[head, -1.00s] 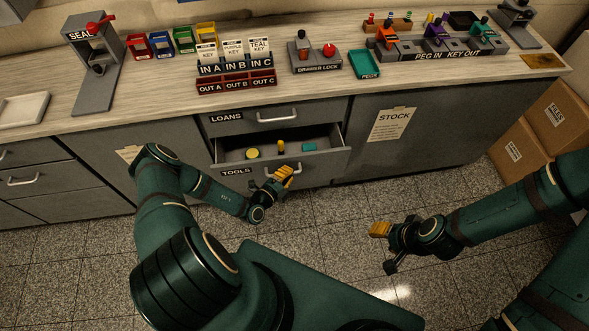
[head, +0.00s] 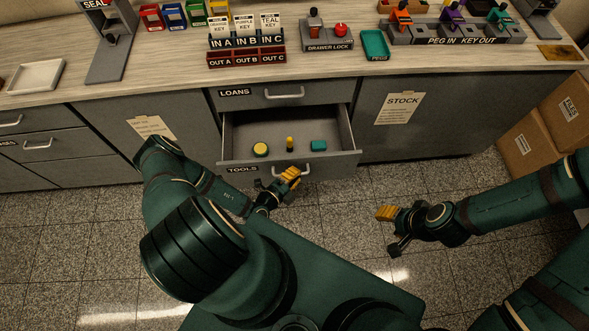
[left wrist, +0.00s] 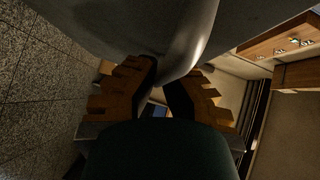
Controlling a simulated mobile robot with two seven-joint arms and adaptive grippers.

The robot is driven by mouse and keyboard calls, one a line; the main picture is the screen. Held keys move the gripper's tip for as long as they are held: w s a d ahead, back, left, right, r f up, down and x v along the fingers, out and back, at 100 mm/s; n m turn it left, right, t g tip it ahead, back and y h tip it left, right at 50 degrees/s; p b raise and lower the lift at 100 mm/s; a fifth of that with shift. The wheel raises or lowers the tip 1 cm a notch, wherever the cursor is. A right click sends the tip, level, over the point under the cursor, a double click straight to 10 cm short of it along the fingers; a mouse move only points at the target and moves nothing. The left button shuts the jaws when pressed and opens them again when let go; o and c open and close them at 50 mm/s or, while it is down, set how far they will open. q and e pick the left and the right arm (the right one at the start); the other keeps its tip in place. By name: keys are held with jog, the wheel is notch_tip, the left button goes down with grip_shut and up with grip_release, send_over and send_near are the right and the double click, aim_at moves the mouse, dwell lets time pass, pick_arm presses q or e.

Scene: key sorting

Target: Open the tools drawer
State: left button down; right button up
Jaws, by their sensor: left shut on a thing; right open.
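The tools drawer (head: 338,163), with a TOOLS label on its grey front, is pulled out of the cabinet below the LOANS drawer (head: 238,95). Inside lie a round yellow thing (head: 261,149), a small upright yellow and dark thing (head: 290,144) and a teal block (head: 318,146). My left gripper (head: 290,176) is at the drawer's front, shut on its handle. In the left wrist view the pale curved handle (left wrist: 188,50) runs between the yellow fingers (left wrist: 160,90). My right gripper (head: 383,213) is open and empty, above the floor to the right.
The counter above holds a key rack (head: 246,57), a drawer lock box (head: 328,42), a teal tray (head: 375,45) and a peg board (head: 455,36). Cardboard boxes (head: 545,120) stand at the right. The floor before the cabinet is clear apart from my arms.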

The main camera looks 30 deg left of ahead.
pick_arm(q)
jog(key=shift+d, duration=0.2)
jog(key=c, duration=1)
grip_release()
jog(key=shift+a, duration=0.1)
jog(key=v, duration=1.2)
